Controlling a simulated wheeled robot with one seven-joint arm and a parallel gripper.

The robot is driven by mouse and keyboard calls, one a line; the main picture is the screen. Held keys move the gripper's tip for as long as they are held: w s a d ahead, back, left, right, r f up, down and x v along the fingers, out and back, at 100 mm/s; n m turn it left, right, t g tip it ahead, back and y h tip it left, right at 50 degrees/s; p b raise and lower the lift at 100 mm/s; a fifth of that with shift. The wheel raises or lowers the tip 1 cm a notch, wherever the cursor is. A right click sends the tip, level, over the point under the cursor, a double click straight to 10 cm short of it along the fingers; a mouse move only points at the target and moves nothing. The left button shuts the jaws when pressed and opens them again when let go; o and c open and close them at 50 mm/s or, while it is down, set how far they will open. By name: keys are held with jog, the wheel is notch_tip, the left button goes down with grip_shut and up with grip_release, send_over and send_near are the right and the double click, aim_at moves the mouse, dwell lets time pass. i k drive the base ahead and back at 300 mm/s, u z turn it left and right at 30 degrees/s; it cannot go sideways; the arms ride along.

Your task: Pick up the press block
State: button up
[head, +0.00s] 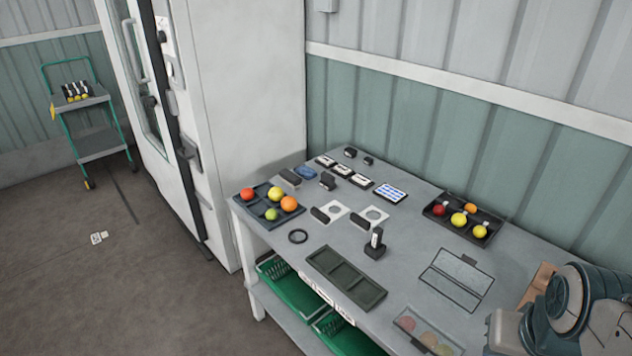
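A small dark block with an upright handle and a white label (375,246) stands on the grey table, right of the middle. It looks most like the press block, but I cannot be sure. Part of my arm shows at the lower right corner; my gripper's fingers are not in view.
Green crates (284,284) sit below.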

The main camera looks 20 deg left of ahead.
aim_at(327, 180)
jog(key=u, duration=0.4)
jog(key=k, duration=0.5)
jog(key=u, duration=1.4)
jog(key=i, duration=1)
jog(key=u, duration=0.45)
jog(key=i, duration=1.1)
jog(key=z, duration=1.2)
jog(key=i, duration=0.65)
jog(key=z, duration=0.75)
